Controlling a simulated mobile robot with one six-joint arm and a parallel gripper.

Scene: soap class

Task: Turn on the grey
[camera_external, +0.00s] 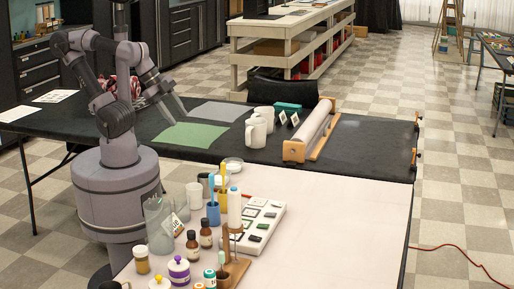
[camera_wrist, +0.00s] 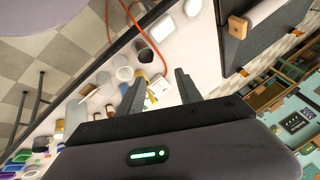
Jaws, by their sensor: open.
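A white panel (camera_external: 276,208) with several small square switches in rows lies on the pale table, right of the bottles and cups. The switches look grey, green and dark; I cannot tell which one is the grey one or how any is set. My gripper (camera_external: 177,112) is raised over the dark table, near the green mat, well apart from the panel. In the wrist view my gripper (camera_wrist: 158,90) is open with nothing between its fingers; a small white part seen beyond them may be the panel, but I cannot tell.
Bottles (camera_external: 193,246), a glass jar (camera_external: 159,225) and a blue cup with brushes (camera_external: 214,213) crowd the panel's left side. White mugs (camera_external: 256,131) and a roller (camera_external: 309,131) stand on the dark table. The pale table's right side is clear.

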